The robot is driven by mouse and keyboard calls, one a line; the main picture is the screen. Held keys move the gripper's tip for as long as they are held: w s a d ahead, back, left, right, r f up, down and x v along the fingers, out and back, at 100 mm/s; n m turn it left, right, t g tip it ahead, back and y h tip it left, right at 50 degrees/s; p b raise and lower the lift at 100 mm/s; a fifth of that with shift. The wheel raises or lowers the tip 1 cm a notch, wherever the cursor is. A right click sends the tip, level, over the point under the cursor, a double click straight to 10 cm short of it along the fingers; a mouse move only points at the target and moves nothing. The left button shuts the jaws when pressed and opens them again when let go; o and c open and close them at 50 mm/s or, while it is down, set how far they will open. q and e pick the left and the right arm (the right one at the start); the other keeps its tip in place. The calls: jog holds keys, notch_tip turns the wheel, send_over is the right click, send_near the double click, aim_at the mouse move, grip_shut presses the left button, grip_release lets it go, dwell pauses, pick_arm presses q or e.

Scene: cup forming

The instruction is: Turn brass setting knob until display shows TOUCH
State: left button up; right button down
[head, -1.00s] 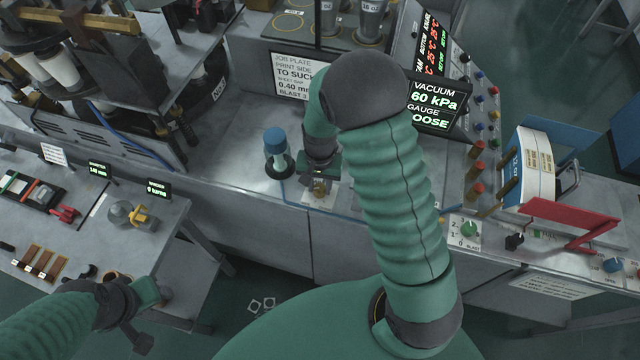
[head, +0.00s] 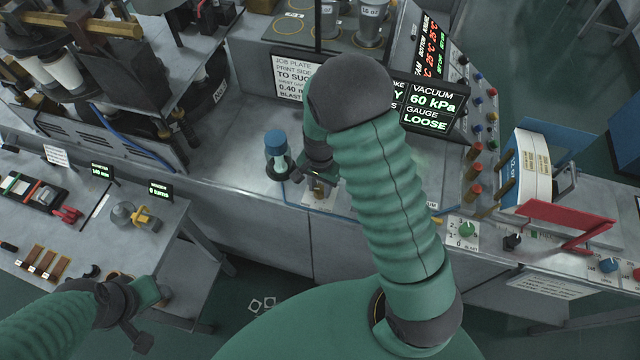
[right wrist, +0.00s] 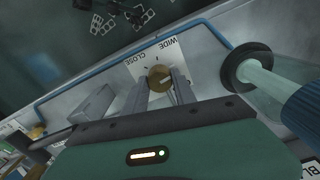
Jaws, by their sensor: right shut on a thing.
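The brass setting knob (right wrist: 158,78) sits on a white plate marked CLOSE and WIDE in the right wrist view. My right gripper (right wrist: 162,88) is shut on it, one finger on each side. In the head view the brass knob (head: 319,189) shows just below my right gripper (head: 311,180), on the machine's front ledge. The display (head: 433,108) reads VACUUM 60 kPa and GAUGE LOOSE; its left part is hidden by my right arm. My left gripper (head: 138,325) is low at the left, away from the knob; its fingers are unclear.
A blue-capped clear bottle (head: 276,152) in a dark ring stands just left of my right gripper. A blue tube (right wrist: 90,84) runs along the ledge. Coloured buttons (head: 478,98) and a red lever (head: 570,215) are at the right. A side table (head: 85,240) stands at the left.

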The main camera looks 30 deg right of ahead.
aim_at(319, 188)
jog(key=shift+m+p, duration=0.8)
jog(key=shift+m, duration=1.3)
jog(key=c, duration=1)
grip_release()
jog(key=shift+a, duration=0.1)
notch_tip(319, 188, up, 17)
jog(key=shift+w+f+b, duration=0.1)
jog(key=shift+b, duration=0.55)
